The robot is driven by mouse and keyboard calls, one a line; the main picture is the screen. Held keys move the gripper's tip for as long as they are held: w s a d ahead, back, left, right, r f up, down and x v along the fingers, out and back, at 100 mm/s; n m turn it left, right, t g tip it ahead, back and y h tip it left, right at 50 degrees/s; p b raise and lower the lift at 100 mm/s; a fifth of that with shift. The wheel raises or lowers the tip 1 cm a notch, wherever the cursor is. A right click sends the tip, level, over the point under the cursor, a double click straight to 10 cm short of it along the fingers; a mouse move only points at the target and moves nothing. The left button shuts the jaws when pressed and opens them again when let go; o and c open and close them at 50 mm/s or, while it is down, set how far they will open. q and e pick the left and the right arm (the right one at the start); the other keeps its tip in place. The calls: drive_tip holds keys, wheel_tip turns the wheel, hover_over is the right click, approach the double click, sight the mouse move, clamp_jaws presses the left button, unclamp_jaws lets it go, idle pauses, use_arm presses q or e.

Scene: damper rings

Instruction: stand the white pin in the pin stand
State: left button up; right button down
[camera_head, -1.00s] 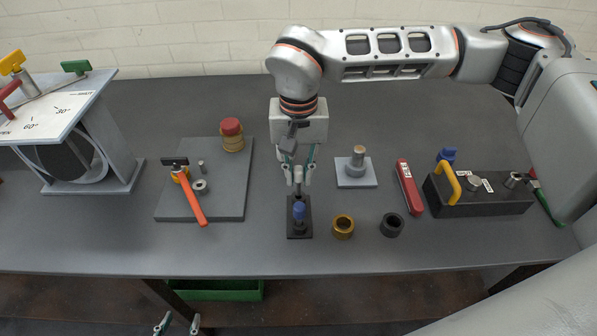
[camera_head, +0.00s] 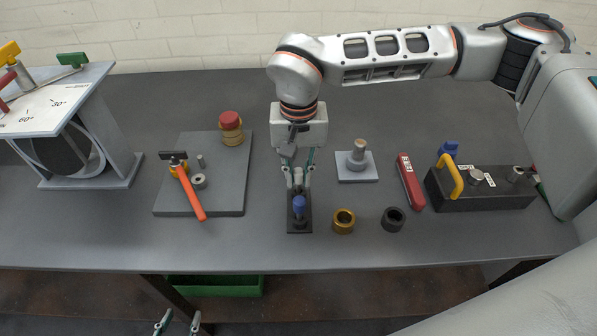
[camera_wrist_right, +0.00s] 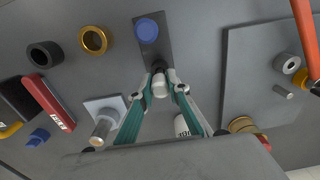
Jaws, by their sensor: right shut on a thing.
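My right gripper (camera_head: 299,186) is shut on the white pin (camera_wrist_right: 159,87), over the stand's far end. In the wrist view the pin's end meets a dark round spot on the stand (camera_wrist_right: 148,28). I cannot tell whether the pin is in a hole or just above it. My left gripper (camera_head: 178,322) is open and empty at the bottom edge, below the table front.
A brass ring (camera_head: 343,221) and a black ring (camera_head: 393,220) lie right of the stand. A grey plate with a post (camera_head: 357,168), a red tool (camera_head: 410,183) and a black box (camera_head: 480,190) stand further right.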

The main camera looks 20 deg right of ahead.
drive_tip(key=shift+f, duration=0.2)
idle(0.6)
drive_tip(key=c, duration=1.8)
unclamp_jaws()
drive_tip(key=shift+c, duration=0.2)
wheel_tip(320, 180, up, 12)
